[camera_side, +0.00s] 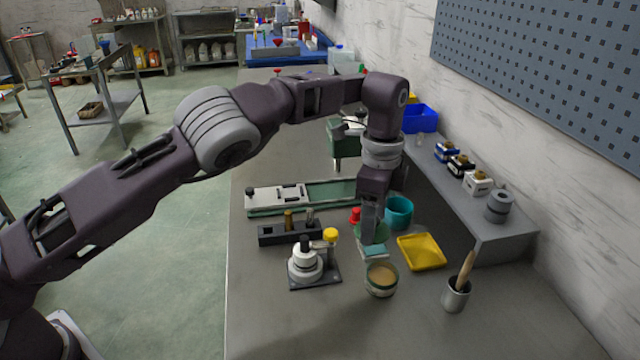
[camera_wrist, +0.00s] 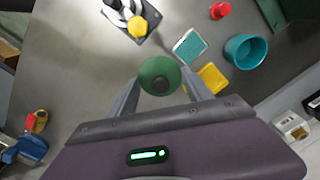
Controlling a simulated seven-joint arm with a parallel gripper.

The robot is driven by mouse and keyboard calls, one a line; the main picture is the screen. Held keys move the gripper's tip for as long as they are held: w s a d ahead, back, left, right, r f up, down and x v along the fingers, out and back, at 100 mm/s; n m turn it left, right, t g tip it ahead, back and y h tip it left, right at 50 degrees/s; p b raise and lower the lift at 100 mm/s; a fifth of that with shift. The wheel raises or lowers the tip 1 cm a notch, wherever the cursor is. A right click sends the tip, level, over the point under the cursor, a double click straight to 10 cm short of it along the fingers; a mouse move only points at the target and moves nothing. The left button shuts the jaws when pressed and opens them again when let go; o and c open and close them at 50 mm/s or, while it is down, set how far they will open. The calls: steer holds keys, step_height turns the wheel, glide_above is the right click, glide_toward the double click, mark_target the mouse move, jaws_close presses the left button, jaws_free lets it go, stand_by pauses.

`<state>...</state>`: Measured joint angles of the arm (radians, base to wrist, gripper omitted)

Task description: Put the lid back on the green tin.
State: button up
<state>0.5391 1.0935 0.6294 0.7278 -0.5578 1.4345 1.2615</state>
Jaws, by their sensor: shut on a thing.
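The green tin (camera_side: 381,287) stands open on the bench in the side view, with tan contents showing at its top. My gripper (camera_side: 369,225) is shut on the round green lid (camera_side: 380,232) and holds it behind the tin in that view, apart from it. The wrist view shows the lid (camera_wrist: 148,69) with a dark knob, between the two fingers of my gripper (camera_wrist: 161,78). The tin cannot be made out in the wrist view.
A yellow tray (camera_side: 421,251), a teal cup (camera_side: 398,212) and a teal-topped block (camera_side: 374,251) sit close by. A white-and-black device (camera_side: 305,264) with a yellow knob stands left. A grey cup (camera_side: 456,296) with a brush stands right. The front bench is clear.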

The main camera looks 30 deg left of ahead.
steer(key=shift+s+d+f+m, duration=0.15)
steer(key=shift+d+f+m, duration=0.35)
steer(key=shift+f, duration=0.8)
steer(key=shift+s+d+f+m, duration=0.2)
steer(key=shift+d+f, duration=0.55)
steer(key=shift+f, duration=0.6)
steer(key=shift+s+d+f+m, duration=0.25)
steer(key=shift+d+f, duration=0.4)
steer(key=shift+f, duration=0.65)
steer(key=shift+w+f, duration=0.1)
steer(key=o, duration=1.8)
steer(key=shift+c, duration=0.2)
step_height(320, 180, up, 7)
jaws_close()
